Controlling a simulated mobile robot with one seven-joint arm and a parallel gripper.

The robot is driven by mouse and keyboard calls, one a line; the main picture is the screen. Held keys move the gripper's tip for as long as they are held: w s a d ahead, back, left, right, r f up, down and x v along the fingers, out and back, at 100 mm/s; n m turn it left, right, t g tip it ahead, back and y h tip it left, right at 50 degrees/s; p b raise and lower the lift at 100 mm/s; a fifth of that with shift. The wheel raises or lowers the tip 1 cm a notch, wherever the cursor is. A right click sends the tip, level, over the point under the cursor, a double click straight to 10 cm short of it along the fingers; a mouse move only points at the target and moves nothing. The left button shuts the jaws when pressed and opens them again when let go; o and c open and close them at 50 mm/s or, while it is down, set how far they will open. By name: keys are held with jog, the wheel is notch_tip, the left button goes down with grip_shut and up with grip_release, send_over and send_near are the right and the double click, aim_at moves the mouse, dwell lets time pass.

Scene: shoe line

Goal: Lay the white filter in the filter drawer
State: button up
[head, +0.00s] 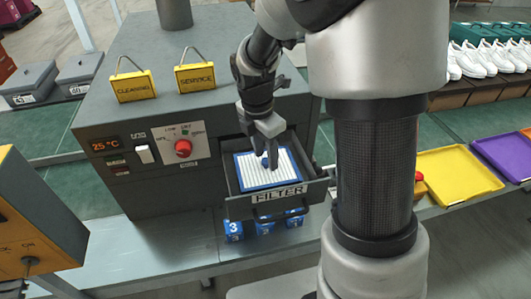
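The white filter (284,172) is a pleated white panel with a blue frame. It appears within the open filter drawer (232,182), a dark grey drawer labelled FILTER that projects from the grey machine. The filter looks roughly level, but I cannot tell whether it rests on the drawer floor or is slightly above it. My gripper (269,156) points down over the middle of the filter, at a small blue part there. The fingertips are small and partly hidden, so I cannot tell whether they grip it.
The grey machine (130,185) has a dial, a switch and a 25 °C display. Yellow CLEANING (133,86) and SERVICE (195,77) signs stand on top. Blue numbered blocks (265,226) sit below the drawer. Yellow (455,176) and purple (503,156) trays lie right.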

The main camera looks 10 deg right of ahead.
notch_tip(320, 180, up, 16)
jog(key=a+p, duration=0.1)
jog(key=a, duration=0.1)
jog(key=s+d+r+m+t, duration=0.1)
jog(key=s+m+t, duration=0.1)
jog(key=s+m, duration=0.7)
jog(key=s+d+r+m+t+y+p, duration=0.1)
jog(key=s+r+m+t, duration=0.1)
jog(key=s+m, duration=0.7)
jog(key=m+t, duration=0.1)
jog(key=m, duration=0.3)
jog(key=shift+s+m, duration=0.15)
jog(key=shift+m, duration=0.15)
jog(key=shift+d, duration=0.1)
